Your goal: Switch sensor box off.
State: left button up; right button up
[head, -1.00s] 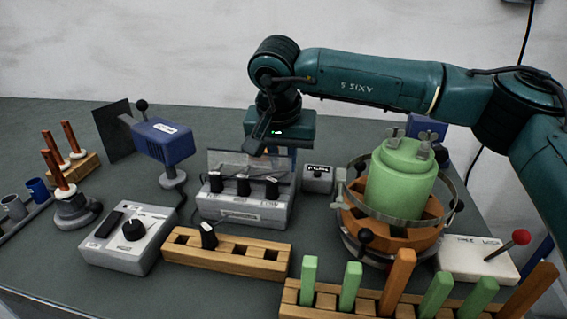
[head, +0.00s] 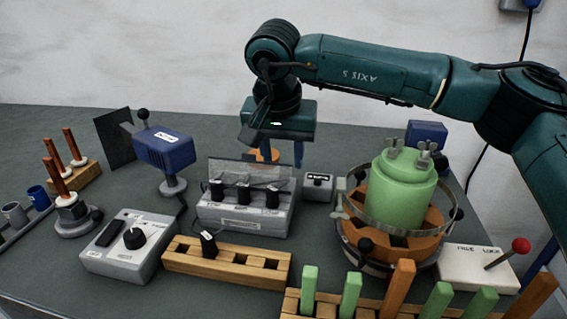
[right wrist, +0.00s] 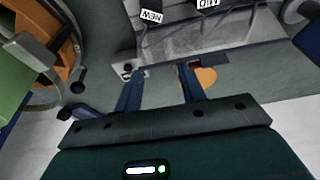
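A small grey box with a dark label (head: 318,187) stands between the lidded switch unit and the green canister. I take it as the sensor box, but its label is too small to read surely. In the right wrist view the small box (right wrist: 130,71) shows beside the left-hand finger, apparently apart from it. My right gripper (head: 283,155) hangs behind the switch unit, left of and beyond the small box. In the right wrist view its blue fingers (right wrist: 160,88) are spread with nothing between them. The state of any switch on the box cannot be told. My left gripper is out of view.
The grey switch unit (head: 243,214) with a raised clear lid stands in front of my gripper. An orange piece (head: 262,155) lies by the fingers. The green canister (head: 401,190) in its ring stands right. A knob box (head: 128,262) and wooden racks fill the front.

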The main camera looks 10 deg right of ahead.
jog(key=v, duration=0.9)
jog(key=shift+r+p, duration=0.3)
jog(key=shift+p, duration=0.15)
